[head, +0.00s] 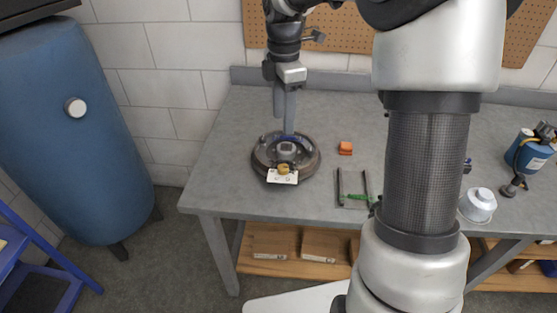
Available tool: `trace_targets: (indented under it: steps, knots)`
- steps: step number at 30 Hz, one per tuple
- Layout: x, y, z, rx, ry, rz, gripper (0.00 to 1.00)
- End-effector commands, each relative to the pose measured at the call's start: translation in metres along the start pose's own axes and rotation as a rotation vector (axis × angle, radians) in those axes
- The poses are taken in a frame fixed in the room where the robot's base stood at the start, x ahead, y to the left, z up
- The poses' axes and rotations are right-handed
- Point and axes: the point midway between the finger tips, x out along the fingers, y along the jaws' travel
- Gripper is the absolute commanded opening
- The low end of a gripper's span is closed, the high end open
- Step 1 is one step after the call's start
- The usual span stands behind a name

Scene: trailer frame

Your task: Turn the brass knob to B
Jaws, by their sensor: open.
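The brass knob (283,169) is small and yellowish. It sits at the front of a round dark device (309,166) on the grey workbench, just above a white label plate (283,178). The marks on the label are too small to read, so I cannot tell which way the knob points. My gripper (285,128) points down over the back part of the round device, behind the knob in the picture. It is open and does not hold the knob. Whether its fingertips touch the device is unclear.
An orange block (345,148) and a small dark rack (353,199) with a green item lie right of the device. A white canister (480,203) and a blue torch bottle (531,147) stand farther right. My arm hides the bench's middle. The bench's left front is clear.

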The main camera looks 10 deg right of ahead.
Motion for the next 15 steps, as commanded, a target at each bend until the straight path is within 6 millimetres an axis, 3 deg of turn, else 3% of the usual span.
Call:
trace_targets:
  steps: [15]
  knots:
    - [0.109, -0.002, -0.001, 0.003, 0.002, -0.005, 0.43]
